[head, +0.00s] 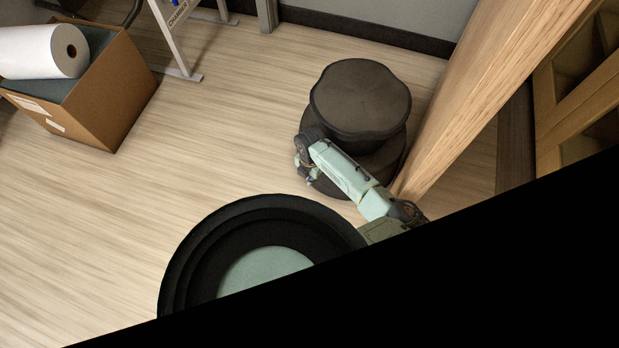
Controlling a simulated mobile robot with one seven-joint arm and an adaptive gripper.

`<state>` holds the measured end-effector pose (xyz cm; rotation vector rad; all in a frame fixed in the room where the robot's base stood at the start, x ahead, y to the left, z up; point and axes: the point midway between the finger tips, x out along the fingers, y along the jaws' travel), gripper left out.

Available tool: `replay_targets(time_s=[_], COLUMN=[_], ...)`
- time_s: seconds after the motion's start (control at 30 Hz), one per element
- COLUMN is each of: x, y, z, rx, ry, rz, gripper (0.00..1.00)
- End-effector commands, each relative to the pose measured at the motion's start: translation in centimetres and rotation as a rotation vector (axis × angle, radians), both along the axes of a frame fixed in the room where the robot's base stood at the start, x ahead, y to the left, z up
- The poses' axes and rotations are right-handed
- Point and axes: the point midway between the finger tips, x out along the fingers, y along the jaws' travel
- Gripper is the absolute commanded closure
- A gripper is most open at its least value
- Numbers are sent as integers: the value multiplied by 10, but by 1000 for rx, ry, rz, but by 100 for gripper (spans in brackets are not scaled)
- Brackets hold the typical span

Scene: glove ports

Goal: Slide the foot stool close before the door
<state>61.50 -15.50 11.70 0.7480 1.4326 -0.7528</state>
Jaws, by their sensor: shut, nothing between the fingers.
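The foot stool (360,95) is dark grey-brown and round, with a lobed top above a wider round base. It stands upright on the floor, right of centre in the head view. My pale green arm reaches in from the lower right and crosses in front of the stool's base. My gripper (306,178) points down at the stool's near left side. It is shut and empty; I cannot tell whether it touches the base. A tall light-wood slab (490,85) rises just right of the stool. I cannot tell whether it is the door.
A cardboard box (115,95) with a white roll (40,52) stands at the upper left. A grey stand (182,50) is at the back. A wooden panelled piece (575,100) is at the far right. Floor left of the stool is clear. Black hides the lower right.

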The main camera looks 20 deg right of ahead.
Motion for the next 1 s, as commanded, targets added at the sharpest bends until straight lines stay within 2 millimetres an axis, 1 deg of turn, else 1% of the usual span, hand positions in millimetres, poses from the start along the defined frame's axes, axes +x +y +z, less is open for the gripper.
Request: replay_targets(time_s=[0.07,0.17,0.3,0.37,0.5,0.6,0.7,0.83,1.0], x=[-3,-11,-33,-30,-31,-31,-31,-31,-31], y=[3,13,36,33,34,34,34,34,35], z=[2,5,9,19,52,71,86,97,100], rx=[1,2,2,-2,0,0,-2,0,1], ry=[1,2,0,-5,-3,-2,-1,0,1], rz=[-1,-1,-6,-7,-6,-6,-7,-7,-6], gripper=[100,100,100,100,100,100,100,100,100])
